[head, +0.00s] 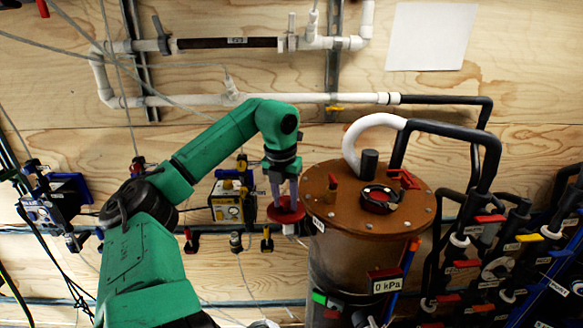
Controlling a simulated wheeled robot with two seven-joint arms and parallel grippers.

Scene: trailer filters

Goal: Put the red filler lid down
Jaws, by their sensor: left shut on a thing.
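My left gripper (283,190) points down at the left edge of the brown tank's top. It is shut on the red filler lid (287,211), a red disc with a pale part showing below it. The lid is beside the rim of the brown tank (345,228); I cannot tell whether they touch. The tank's top carries a round dark filler opening with a red inside (377,200), set right of its middle. My right gripper is not in view.
A thick white and black hose (365,135) arches over the tank. Black pipes with coloured valve handles (490,218) crowd the right. A yellow device (230,205) is on the wooden wall left of the lid. A gauge reads 0 kPa (386,285).

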